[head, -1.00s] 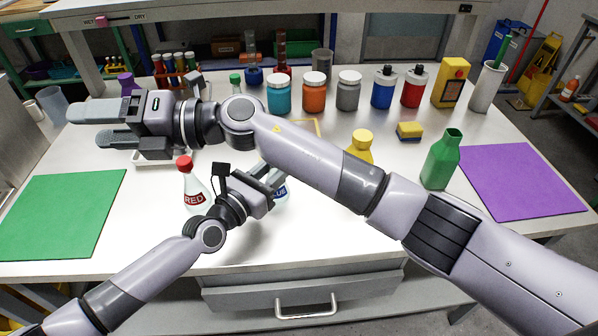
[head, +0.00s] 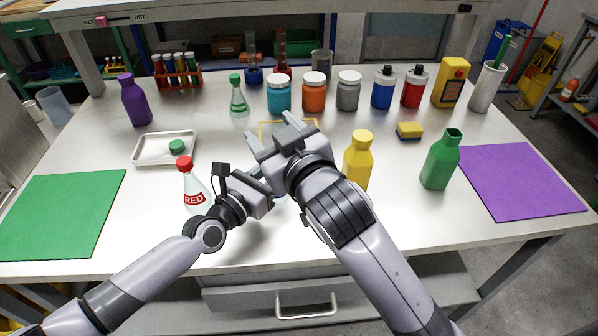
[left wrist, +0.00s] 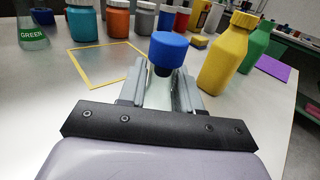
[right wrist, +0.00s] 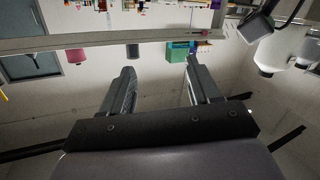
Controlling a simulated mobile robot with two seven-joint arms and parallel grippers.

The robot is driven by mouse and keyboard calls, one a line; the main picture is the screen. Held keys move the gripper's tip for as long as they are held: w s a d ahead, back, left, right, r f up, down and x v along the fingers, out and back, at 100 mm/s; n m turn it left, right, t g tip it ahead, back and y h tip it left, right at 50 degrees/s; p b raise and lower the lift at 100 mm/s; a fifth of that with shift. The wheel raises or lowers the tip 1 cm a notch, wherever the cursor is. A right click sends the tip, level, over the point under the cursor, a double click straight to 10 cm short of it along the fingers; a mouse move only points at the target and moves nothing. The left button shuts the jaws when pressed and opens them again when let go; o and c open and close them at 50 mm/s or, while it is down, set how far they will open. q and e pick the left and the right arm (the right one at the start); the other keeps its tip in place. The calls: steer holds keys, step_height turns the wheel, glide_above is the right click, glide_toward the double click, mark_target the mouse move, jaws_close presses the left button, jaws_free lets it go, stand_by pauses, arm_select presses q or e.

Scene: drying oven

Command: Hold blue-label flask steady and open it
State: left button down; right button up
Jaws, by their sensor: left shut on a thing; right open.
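The blue-label flask has a blue cap (left wrist: 168,50) on its neck, seen in the left wrist view. My left gripper (left wrist: 162,82) is shut on the clear flask (left wrist: 159,95), which stands between its fingers. In the head view the flask is almost wholly hidden behind my right gripper (head: 270,130). My right gripper is over the middle of the table, above and close to my left gripper, with its fingers toward the back left. It also shows in the right wrist view (right wrist: 160,68), open and empty, with its fingers apart.
A red-capped flask (head: 192,190) stands just left of my left gripper, and a yellow bottle (head: 358,160) to the right. An uncapped green bottle (head: 440,162) stands near the purple mat (head: 520,180). Jars line the back.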

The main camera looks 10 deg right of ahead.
steer(key=s+d+f+m+g+h, duration=0.1)
steer(key=s+d+f+m+g, duration=0.15)
steer(key=s+d+f, duration=0.2)
steer(key=shift+g, duration=0.25)
steer(key=shift+s+a+f+x, duration=0.1)
steer(key=shift+x, duration=2.05)
steer(key=shift+s+a+f+x, duration=0.1)
steer(key=shift+x, duration=2)
steer(key=shift+s+a+f+x, duration=0.1)
steer(key=shift+x, duration=2.05)
steer(key=shift+c, duration=0.2)
arm_select(q)
steer(key=shift+f, duration=0.1)
arm_select(e)
jaws_close()
steer(key=shift+r, duration=0.2)
steer(key=shift+r, duration=1)
